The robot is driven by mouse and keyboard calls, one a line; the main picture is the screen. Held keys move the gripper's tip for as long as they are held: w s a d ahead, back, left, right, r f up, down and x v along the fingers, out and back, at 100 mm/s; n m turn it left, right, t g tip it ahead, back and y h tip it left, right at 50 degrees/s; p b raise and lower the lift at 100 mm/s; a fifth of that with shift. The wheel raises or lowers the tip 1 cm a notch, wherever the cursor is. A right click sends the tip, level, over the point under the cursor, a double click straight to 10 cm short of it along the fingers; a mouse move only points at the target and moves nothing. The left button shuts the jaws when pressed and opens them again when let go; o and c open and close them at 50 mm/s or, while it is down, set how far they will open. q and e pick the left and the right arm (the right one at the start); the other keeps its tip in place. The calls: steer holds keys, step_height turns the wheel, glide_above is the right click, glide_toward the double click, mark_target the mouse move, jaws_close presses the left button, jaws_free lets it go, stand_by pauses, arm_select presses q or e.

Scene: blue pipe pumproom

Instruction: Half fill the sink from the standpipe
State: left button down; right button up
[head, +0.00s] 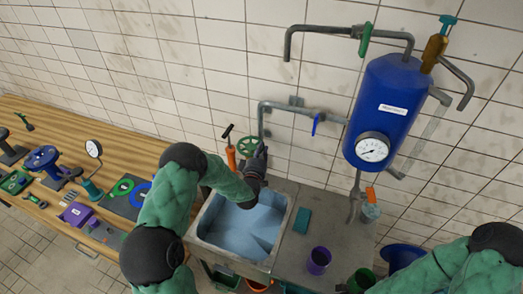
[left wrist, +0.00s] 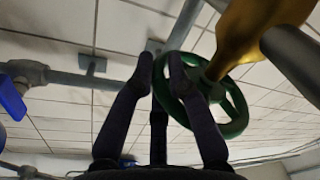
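The steel sink (head: 277,243) is set in a grey counter, its basin pale blue inside; I cannot tell whether that is water. A grey wall pipe (head: 275,104), apparently the standpipe, bends down behind the sink, with a green handwheel (head: 248,146) near its lower end. My left gripper (head: 258,158) is raised over the sink's back edge, close to the handwheel. In the left wrist view its fingers (left wrist: 160,65) stand slightly apart, with the green handwheel (left wrist: 236,122) at their tips. The right finger overlaps the rim; a firm grasp is not visible. My right gripper is out of view.
A blue tank (head: 385,105) with a gauge (head: 372,148) hangs to the right. A purple cup (head: 319,260) and a teal block (head: 302,220) stand on the counter. A wooden bench (head: 60,125) with tools is at left. A brass part (left wrist: 245,30) is near the fingers.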

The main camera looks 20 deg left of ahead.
arm_select(q)
steer(key=shift+w, duration=0.1)
steer(key=n+y+b, duration=0.1)
steer(key=w+y+b, duration=0.1)
steer(key=b, duration=0.1)
steer(key=shift+n+y, duration=0.4)
steer(key=n+g+y+b, duration=0.1)
steer(key=y, duration=0.1)
steer(key=n+g+y+b, duration=0.1)
steer(key=b, duration=0.1)
steer(key=shift+w+a+r+y, duration=0.15)
steer(key=shift+w+r+y, duration=0.05)
steer(key=shift+w+y, duration=0.2)
steer(key=shift+n+g, duration=0.3)
steer(key=shift+r, duration=0.1)
steer(key=c, duration=1.3)
jaws_free()
steer(key=shift+o, duration=0.2)
steer(key=shift+f, duration=0.2)
